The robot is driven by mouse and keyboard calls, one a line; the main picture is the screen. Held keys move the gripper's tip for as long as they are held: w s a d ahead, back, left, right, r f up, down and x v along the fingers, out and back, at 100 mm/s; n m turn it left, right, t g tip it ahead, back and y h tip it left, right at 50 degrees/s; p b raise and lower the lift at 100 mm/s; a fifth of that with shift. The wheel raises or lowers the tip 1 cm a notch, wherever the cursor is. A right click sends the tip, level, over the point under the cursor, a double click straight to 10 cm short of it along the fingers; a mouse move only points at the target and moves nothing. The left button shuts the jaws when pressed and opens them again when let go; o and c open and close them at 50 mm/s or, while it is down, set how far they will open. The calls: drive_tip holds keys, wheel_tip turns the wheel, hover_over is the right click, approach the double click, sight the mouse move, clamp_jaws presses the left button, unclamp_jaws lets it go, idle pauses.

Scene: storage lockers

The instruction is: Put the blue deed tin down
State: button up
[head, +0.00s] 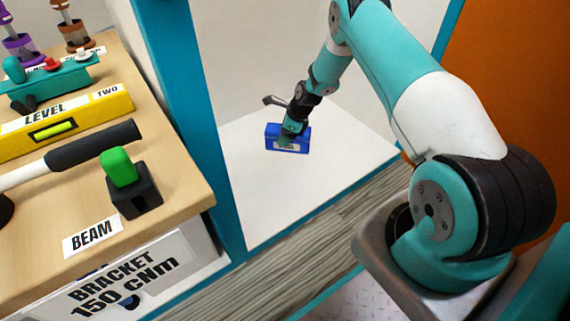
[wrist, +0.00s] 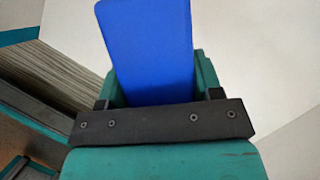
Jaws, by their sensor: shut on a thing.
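The blue deed tin (head: 301,140) is a small blue box with a pale label on its front. In the head view it is at the white shelf (head: 262,195) inside the teal-edged locker; I cannot tell whether it touches the shelf or hangs just above it. My gripper (head: 287,138) is shut on the tin from above. In the wrist view the tin (wrist: 150,45) stands out between the two teal fingers of my gripper (wrist: 155,85). Part of the tin is hidden by my gripper.
A wooden bench (head: 180,190) on the left holds a yellow level (head: 70,122), a black-handled tool (head: 95,143) and a black block with a green top (head: 120,167). A teal post (head: 185,90) stands between bench and shelf. The shelf around the tin is clear. An orange panel (head: 510,90) is at right.

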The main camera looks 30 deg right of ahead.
sight(299, 142)
wheel_tip(299, 142, down, 14)
drive_tip(key=b, duration=0.6)
drive_tip(key=shift+f, duration=0.15)
drive_tip(key=shift+f+b, duration=0.15)
drive_tip(key=shift+b, duration=0.2)
drive_tip(key=o, duration=1.1)
drive_tip(key=shift+o, duration=0.2)
drive_tip(key=shift+r, duration=0.3)
drive_tip(key=p+v, duration=0.6)
drive_tip(key=v, duration=0.5)
drive_tip(key=shift+s+d+r+p, duration=0.15)
drive_tip(key=shift+s+r+p, duration=0.05)
drive_tip(key=shift+r+p, duration=0.15)
